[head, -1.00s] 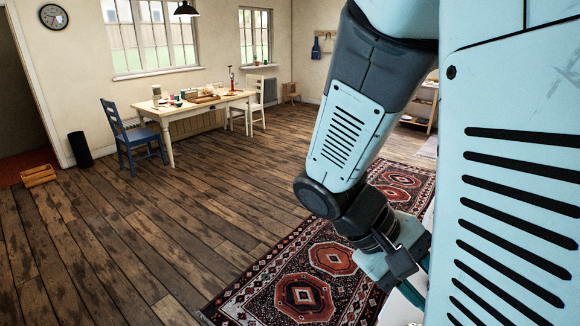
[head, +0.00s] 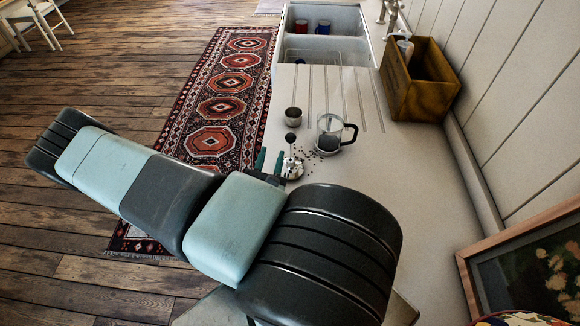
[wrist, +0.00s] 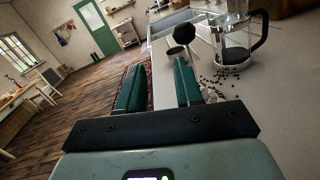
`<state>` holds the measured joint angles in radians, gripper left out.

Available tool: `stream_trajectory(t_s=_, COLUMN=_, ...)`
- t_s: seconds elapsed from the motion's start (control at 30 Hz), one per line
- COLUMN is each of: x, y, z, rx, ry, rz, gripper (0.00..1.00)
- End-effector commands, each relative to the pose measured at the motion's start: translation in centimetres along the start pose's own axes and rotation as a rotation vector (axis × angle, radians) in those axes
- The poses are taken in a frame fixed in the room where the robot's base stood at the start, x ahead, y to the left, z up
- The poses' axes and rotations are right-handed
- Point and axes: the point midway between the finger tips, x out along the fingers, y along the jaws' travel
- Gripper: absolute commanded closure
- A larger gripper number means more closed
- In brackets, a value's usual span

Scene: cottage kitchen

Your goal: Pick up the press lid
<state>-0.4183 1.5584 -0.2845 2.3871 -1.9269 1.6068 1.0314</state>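The press lid (head: 292,166) stands on the counter with its plunger rod up and a black knob (head: 291,138) on top. My gripper (head: 269,163), with green fingers, is just left of the lid, by the counter's left edge. In the wrist view my gripper (wrist: 158,88) is open, with nothing held between its fingers. The knob (wrist: 184,33) shows beyond the right finger, which partly hides the lid's lower part. The glass French press (head: 330,134) with a black handle stands behind and to the right of the lid, and also shows in the wrist view (wrist: 233,40).
A small metal cup (head: 293,115) stands behind the lid. Dark beans (head: 312,154) lie scattered between lid and press. A sink (head: 325,48) with mugs and a wooden box (head: 420,82) are farther back. A framed picture (head: 530,265) is at lower right.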

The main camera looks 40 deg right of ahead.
Motion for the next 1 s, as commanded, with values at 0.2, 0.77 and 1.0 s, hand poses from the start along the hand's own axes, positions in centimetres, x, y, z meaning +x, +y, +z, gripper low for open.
stream_trajectory(t_s=0.2, x=2.2, y=-3.9, z=-0.9, rx=-0.152, ry=0.045, rz=0.088, gripper=0.65)
stream_trajectory(t_s=0.77, x=7.6, y=-4.0, z=-1.2, rx=-0.187, ry=0.056, rz=0.106, gripper=0.65)
stream_trajectory(t_s=1.0, x=7.7, y=-4.0, z=-1.2, rx=-0.187, ry=0.057, rz=0.106, gripper=0.65)
